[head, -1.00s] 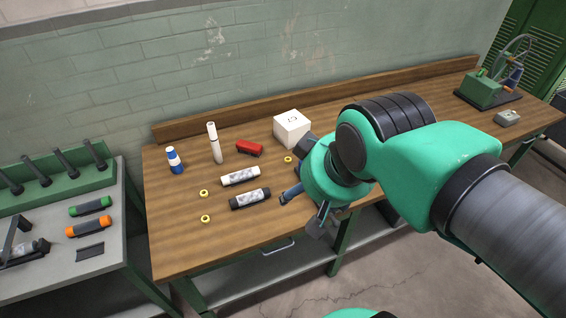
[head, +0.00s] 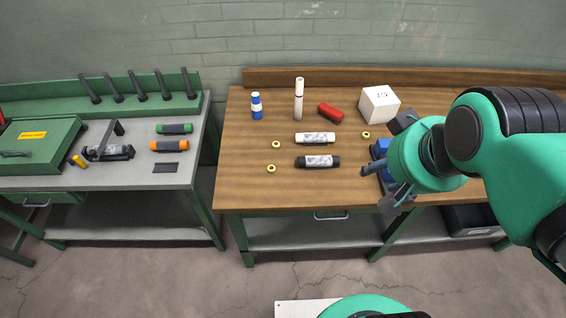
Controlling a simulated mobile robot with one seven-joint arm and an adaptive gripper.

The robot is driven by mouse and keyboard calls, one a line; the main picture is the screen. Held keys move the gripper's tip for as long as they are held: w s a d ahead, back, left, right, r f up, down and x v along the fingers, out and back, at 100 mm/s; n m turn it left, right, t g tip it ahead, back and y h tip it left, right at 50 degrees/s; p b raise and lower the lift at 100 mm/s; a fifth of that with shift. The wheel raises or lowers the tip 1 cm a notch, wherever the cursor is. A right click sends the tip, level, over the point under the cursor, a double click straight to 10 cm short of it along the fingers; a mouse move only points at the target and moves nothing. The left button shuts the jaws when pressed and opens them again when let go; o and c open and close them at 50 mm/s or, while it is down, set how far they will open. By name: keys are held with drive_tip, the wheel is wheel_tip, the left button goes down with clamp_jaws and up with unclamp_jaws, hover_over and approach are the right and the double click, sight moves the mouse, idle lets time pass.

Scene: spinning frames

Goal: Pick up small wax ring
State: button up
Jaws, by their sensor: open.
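Three small yellow rings lie on the wooden table (head: 240,185) in the head view. One ring (head: 276,144) is left of the white-labelled tube, another ring (head: 271,169) is nearer the front edge, and a third ring (head: 365,135) is in front of the white box. I cannot tell which of them is the wax ring. My gripper (head: 376,188) is open, to the right of the black tube and above the table's front right part. It is apart from the rings, and no object shows between its fingers. My arm hides the table's right side.
A white tube (head: 315,139) and a black tube (head: 317,162) lie mid-table. Behind stand a blue-white bottle (head: 256,106), a white cylinder (head: 299,100), a red object (head: 330,113) and a white box (head: 379,104). A blue item (head: 380,149) is partly hidden by my gripper. The table's front left is clear.

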drive_tip(key=w+a+f+g, duration=0.1)
drive_tip(key=w+a+f, duration=0.15)
drive_tip(key=w, duration=0.35)
drive_tip(key=w+a+f+g+p, duration=0.1)
drive_tip(key=w+a, duration=0.3)
drive_tip(key=w, duration=0.3)
drive_tip(key=w+a+f+g, duration=0.1)
drive_tip(key=w+a+f, duration=0.15)
drive_tip(key=w, duration=0.35)
drive_tip(key=w+a+f+g, duration=0.1)
drive_tip(key=w+a+f, duration=0.5)
drive_tip(key=f, duration=0.3)
drive_tip(key=w+a+f+m+g+p, duration=0.1)
drive_tip(key=w+a+f, duration=0.4)
drive_tip(key=a+f, duration=0.3)
wheel_tip(320, 180, down, 2)
drive_tip(key=shift+w+a+f+g, duration=0.15)
drive_tip(key=shift+w+f+g, duration=0.15)
drive_tip(key=shift+w, duration=0.1)
drive_tip(key=shift+f+b, duration=0.45)
drive_tip(key=shift+f, duration=3.8)
